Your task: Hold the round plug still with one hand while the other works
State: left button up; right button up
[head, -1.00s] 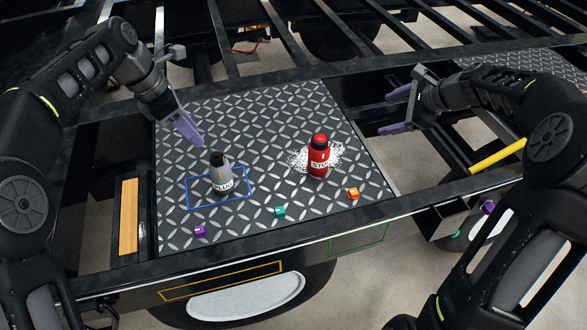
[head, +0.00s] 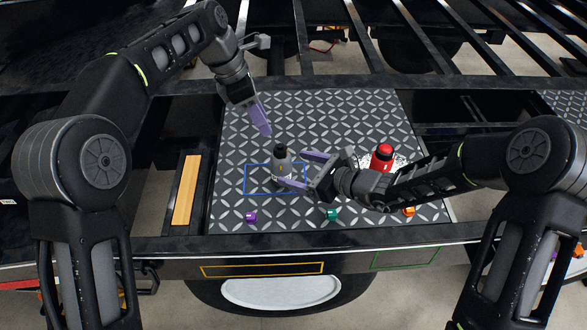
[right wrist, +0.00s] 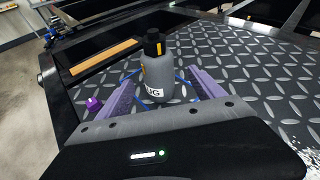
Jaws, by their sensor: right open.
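The round plug is a grey bottle-like piece with a black top (head: 282,166), its label partly readable as "UG" in the right wrist view (right wrist: 158,78). It stands upright in a blue outlined rectangle on the diamond plate (head: 330,110). My right gripper (head: 290,167) is open, its purple fingers pointing at the plug from the right. In the right wrist view, the fingers lie on either side of the plug's near side, without a clear grip. My left gripper (head: 265,133) hangs above and behind the plug, apart from it. Its fingers overlap in view, hiding its opening.
A red bottle (head: 382,157) stands on the right, partly behind my right arm. Small purple (head: 251,217), green (head: 332,214) and orange (head: 409,211) pieces lie along the front of the plate. A wooden strip (head: 186,190) lies at left. The plate's back is clear.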

aim_at(274, 163)
jog(key=shift+a+f+m+t+h, duration=0.15)
jog(key=shift+a+m+t+h, duration=0.4)
jog(key=shift+m, duration=0.85)
jog(key=shift+w+a, duration=0.1)
jog(key=shift+a, duration=0.1)
jog(key=shift+x, duration=3.8)
jog(key=shift+c, duration=0.3)
jog(key=c, duration=1.5)
